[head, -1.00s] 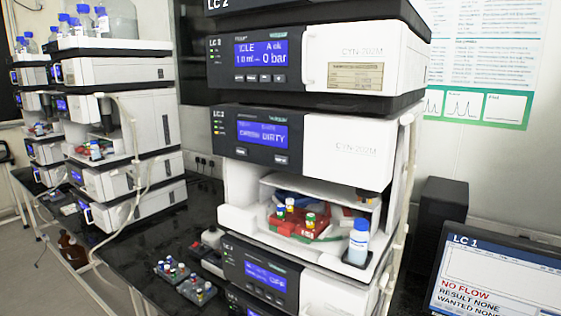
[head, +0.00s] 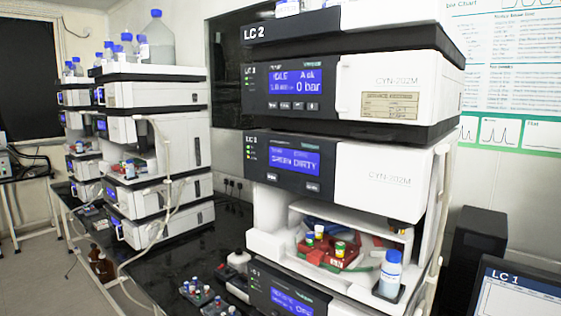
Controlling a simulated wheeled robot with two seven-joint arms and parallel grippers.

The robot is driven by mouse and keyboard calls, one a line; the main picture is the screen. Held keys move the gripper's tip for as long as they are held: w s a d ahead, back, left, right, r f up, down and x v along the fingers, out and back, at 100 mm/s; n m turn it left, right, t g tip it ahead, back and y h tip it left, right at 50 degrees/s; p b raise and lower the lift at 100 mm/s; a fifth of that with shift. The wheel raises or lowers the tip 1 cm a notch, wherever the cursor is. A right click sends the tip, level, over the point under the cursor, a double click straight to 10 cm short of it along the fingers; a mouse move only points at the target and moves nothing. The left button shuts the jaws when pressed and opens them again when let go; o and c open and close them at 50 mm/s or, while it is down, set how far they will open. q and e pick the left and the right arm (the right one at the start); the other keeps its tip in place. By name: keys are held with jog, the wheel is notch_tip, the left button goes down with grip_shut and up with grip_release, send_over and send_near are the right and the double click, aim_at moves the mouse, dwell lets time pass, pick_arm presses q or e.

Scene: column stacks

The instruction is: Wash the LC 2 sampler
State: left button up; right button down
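The LC 2 stack stands in the middle of the head view. Its sampler module (head: 375,181) has a blue screen (head: 293,159) on which I read "DIRTY"; the word before it is hard to read. Below the screen the sampler bay is open, with a red vial rack (head: 335,258) holding several capped vials. A white bottle with a blue cap (head: 390,273) stands at the bay's front right corner. The pump module (head: 390,88) above reads "IDLE" and "0 bar". Neither of my grippers is in view.
More stacks with bottles on top stand at the left (head: 155,95). Small vial trays (head: 205,297) sit on the black bench (head: 150,268) left of LC 2. A monitor marked "LC 1" (head: 515,300) and a black box (head: 478,250) stand at the right. Brown bottles (head: 103,266) are low at the left.

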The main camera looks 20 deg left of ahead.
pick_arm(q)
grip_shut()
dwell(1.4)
